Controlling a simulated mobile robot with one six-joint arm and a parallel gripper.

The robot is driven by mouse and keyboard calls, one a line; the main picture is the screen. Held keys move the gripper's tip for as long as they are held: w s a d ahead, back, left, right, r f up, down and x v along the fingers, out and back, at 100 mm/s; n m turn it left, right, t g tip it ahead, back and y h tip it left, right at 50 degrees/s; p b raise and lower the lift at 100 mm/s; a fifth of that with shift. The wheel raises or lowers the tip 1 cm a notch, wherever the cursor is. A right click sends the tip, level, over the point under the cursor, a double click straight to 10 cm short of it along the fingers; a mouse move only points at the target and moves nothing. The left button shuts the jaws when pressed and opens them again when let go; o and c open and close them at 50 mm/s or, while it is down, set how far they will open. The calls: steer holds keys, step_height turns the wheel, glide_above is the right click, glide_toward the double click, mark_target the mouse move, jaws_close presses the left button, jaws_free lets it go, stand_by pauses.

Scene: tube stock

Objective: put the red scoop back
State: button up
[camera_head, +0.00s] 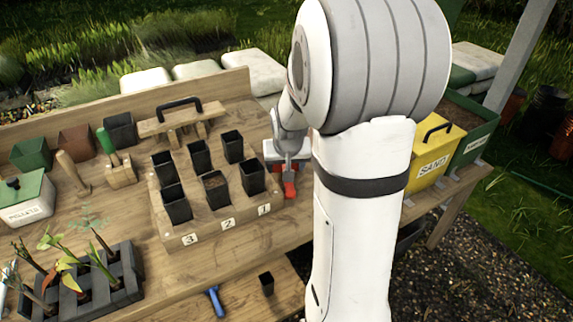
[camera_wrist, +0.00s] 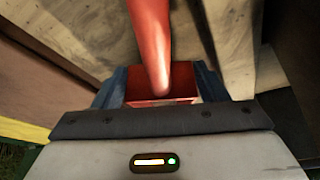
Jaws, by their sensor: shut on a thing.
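The red scoop (camera_head: 290,190) is at my gripper (camera_head: 288,166), just right of the wooden pot rack (camera_head: 180,239) on the bench. In the wrist view the red scoop (camera_wrist: 150,40) runs up from between the blue-grey fingers of my gripper (camera_wrist: 160,88). The fingers are shut on a red block-like part of it. My arm hides the bench right of the scoop in the head view. I cannot tell whether the scoop touches the bench.
The rack holds several black pots (camera_head: 252,176) beside my gripper. A green-handled tool (camera_head: 106,142) stands in a wooden block at left. A yellow SAND bin (camera_head: 433,160) is right of my arm. A blue-handled tool (camera_head: 215,300) and small pot (camera_head: 267,283) lie lower down.

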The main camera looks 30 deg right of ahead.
steer(key=shift+f+b, duration=0.35)
steer(key=shift+f, duration=0.1)
steer(key=o, duration=1.2)
steer(key=shift+r, duration=0.1)
steer(key=shift+r, duration=0.3)
steer(key=v, duration=0.7)
steer(key=shift+s+d, duration=0.15)
steer(key=shift+s, duration=0.05)
